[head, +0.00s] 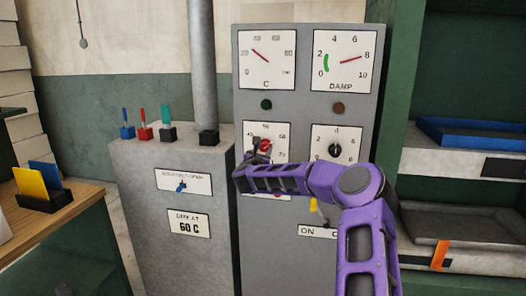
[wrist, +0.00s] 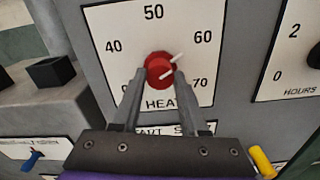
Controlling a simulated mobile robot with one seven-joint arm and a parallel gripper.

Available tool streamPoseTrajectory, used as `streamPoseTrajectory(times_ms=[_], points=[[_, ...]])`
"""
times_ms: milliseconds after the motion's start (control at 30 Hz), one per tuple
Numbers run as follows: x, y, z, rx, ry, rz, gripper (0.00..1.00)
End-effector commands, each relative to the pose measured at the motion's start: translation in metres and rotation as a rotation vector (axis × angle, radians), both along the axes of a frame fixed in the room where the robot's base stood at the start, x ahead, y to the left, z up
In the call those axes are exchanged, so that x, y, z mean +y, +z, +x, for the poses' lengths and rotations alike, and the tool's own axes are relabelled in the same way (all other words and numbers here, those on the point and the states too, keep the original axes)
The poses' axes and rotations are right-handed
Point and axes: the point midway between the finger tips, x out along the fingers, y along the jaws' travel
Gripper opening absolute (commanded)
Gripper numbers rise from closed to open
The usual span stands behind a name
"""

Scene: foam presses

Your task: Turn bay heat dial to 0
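The heat dial is a red knob (wrist: 159,70) with a white pointer on a white plate marked HEAT (wrist: 155,20). Its pointer slants up and right, toward the part of the scale between 60 and 70. A 0 shows at lower left, partly covered by a finger. My gripper (wrist: 160,75) has its fingers apart, one tip on each side of the knob's lower part; firm contact is not visible. In the head view the red knob (head: 265,145) shows just above my gripper (head: 254,158), which hides the plate's lower part.
The HOURS dial (head: 335,149) is to the right, with a yellow-handled switch (head: 314,206) below. Two gauges (head: 267,58) (head: 342,60) sit above. A grey cabinet (head: 130,180) with coloured levers and a blue switch (head: 181,187) projects at left. Shelves with trays (head: 470,131) stand at right.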

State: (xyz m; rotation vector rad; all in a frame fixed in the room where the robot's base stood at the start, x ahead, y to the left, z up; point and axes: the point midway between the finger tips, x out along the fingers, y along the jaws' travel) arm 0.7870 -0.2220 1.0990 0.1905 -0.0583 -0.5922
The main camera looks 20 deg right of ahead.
Motion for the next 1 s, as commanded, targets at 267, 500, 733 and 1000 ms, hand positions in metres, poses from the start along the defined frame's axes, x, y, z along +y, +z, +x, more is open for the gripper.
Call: streamPoseTrajectory(times_ms=[267, 500, 733, 1000], points=[[-0.0001, 0.0001, -0.0002, 0.000, 0.000, 0.000, 0.00], [0.0003, -0.0004, -0.0002, 0.014, 0.000, -0.023, 0.00], [0.0005, -0.0016, -0.0002, 0.077, 0.001, -0.117, 0.00], [0.0004, -0.0017, -0.0005, 0.208, -0.001, -0.313, 0.00]])
